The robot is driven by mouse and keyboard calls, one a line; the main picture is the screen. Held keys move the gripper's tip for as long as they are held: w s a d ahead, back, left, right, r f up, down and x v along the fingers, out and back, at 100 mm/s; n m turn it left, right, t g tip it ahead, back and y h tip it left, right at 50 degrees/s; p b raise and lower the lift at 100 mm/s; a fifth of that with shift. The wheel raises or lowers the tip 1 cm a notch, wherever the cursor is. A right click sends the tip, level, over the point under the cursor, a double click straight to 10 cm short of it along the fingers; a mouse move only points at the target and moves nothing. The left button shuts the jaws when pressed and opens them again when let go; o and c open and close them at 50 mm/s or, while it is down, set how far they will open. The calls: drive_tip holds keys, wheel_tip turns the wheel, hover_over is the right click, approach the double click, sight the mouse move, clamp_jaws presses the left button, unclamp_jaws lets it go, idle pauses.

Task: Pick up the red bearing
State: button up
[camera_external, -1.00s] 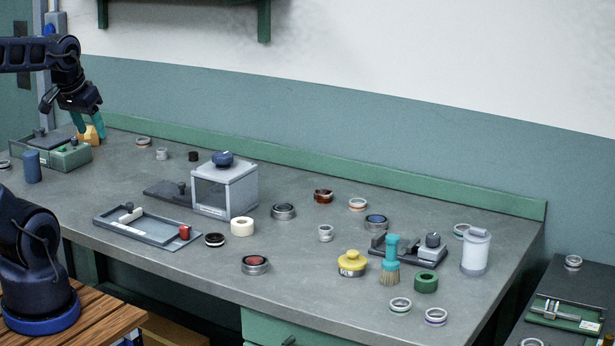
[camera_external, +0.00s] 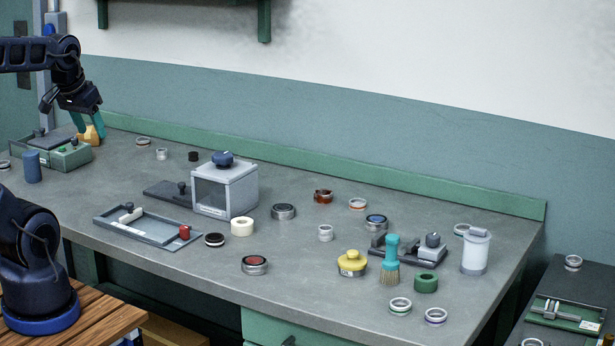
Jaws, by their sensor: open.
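A grey metal ring with a red face (camera_external: 254,264) lies flat near the front edge of the bench, left of centre. A dark red-brown ring (camera_external: 323,196) lies farther back; I cannot tell for sure which of the two is the red bearing. My gripper (camera_external: 89,128) is at the far left end of the bench, well away from both. Its two teal fingers point down and stand apart, open, beside a yellow-orange block (camera_external: 88,138). Whether the fingers touch the block is too small to tell.
A grey box with a blue knob (camera_external: 225,188) stands mid-bench, with a shallow tray (camera_external: 150,229) in front of it. Several other rings lie around. A yellow-lidded pot (camera_external: 352,262), a brush (camera_external: 390,262) and a white canister (camera_external: 475,254) stand at the right. A green ledge (camera_external: 400,181) runs along the back.

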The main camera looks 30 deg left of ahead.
drive_tip(key=o, duration=0.6)
drive_tip(key=m+g+h, duration=0.4)
drive_tip(key=m+g, duration=0.2)
drive_tip(key=m, duration=1.4)
approach(254, 260)
drive_tip(key=shift+m, duration=0.3)
drive_tip(key=shift+x, duration=4.35)
